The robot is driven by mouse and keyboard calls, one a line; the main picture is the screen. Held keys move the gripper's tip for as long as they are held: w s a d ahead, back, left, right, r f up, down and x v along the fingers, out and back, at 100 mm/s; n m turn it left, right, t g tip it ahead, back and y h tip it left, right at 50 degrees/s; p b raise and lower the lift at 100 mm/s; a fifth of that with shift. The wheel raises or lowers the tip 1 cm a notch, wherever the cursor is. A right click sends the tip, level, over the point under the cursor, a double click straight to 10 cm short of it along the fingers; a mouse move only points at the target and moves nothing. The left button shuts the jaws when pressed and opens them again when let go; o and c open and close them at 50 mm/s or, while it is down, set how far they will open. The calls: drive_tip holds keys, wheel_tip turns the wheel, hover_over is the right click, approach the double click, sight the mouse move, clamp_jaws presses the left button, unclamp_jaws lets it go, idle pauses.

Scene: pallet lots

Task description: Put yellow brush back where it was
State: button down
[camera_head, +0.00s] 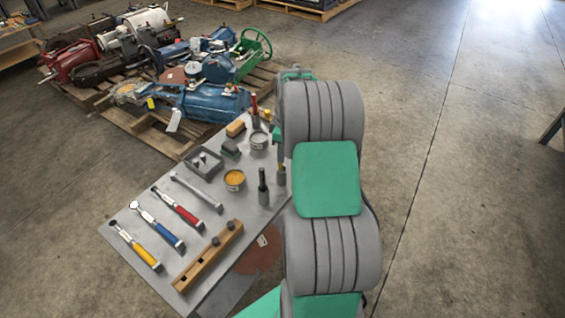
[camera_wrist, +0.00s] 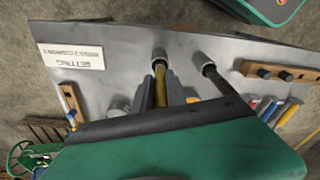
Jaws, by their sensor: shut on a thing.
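In the wrist view my gripper (camera_wrist: 161,88) is shut on the yellow brush (camera_wrist: 160,84), with one grey finger on each side of its handle. The far end of the handle meets a grey cup (camera_wrist: 158,54). I cannot tell how deep it sits in it. A black-handled brush (camera_wrist: 220,86) stands beside it in another grey cup (camera_wrist: 207,58). In the head view my arm covers the gripper; a grey holder with a yellowish top (camera_head: 281,174) shows at the arm's edge, next to the black brush (camera_head: 262,184).
The grey table (camera_head: 155,212) holds wrenches with yellow (camera_head: 143,254), blue (camera_head: 166,233) and red (camera_head: 187,214) grips, a wooden block (camera_head: 210,256), an orange-filled can (camera_head: 234,179) and a grey tray (camera_head: 203,163). A red-handled tool (camera_head: 254,112) stands at the back. Pallets (camera_head: 160,138) with machinery lie behind.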

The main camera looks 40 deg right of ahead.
drive_tip(key=shift+f, duration=1.4)
drive_tip(key=c, duration=1.3)
unclamp_jaws()
drive_tip(key=shift+c, duration=0.2)
